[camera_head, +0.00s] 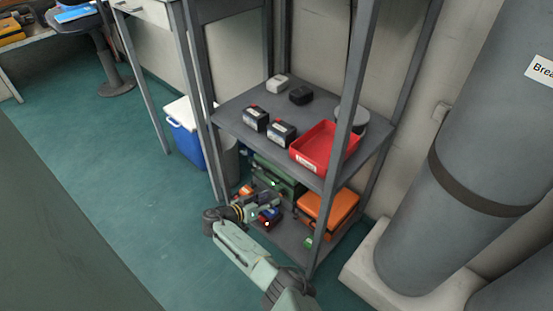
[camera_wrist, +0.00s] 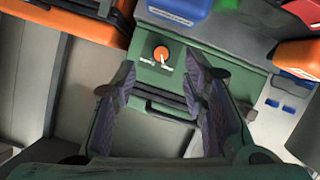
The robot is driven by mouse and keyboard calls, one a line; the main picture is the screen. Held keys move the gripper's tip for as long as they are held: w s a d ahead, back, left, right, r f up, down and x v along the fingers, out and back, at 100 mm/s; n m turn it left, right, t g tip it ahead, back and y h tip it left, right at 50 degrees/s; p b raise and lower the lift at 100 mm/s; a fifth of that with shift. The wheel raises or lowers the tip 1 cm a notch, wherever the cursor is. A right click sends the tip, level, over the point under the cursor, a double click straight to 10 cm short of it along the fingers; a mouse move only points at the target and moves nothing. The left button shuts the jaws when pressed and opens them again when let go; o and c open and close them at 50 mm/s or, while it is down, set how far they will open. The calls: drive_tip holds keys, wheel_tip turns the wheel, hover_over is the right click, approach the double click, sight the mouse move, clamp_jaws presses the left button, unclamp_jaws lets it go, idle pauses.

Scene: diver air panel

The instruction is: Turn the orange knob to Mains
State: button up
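The orange knob (camera_wrist: 161,53) is a small round dial on the face of a green box (camera_wrist: 142,85) in the wrist view. A pale mark shows at its lower edge, and small lettering beside it is too small to read. My gripper (camera_wrist: 160,72) is open, with one finger to each side below the knob and nothing between them. The fingertips appear apart from the knob. In the head view my gripper (camera_head: 273,203) reaches in at the lower shelf, near the green box (camera_head: 280,178). I cannot make out the knob in that view.
The grey rack's upper shelf (camera_head: 232,118) holds a red tray (camera_head: 312,163) and several small boxes above my arm. Rack posts stand close by. Orange cases (camera_head: 330,208) lie right on the lower shelf. A blue cooler (camera_head: 186,140) stands left; open floor lies farther left.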

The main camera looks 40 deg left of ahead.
sight(281, 195)
drive_tip(key=shift+b+x, duration=0.65)
drive_tip(key=shift+x, duration=1.65)
clamp_jaws()
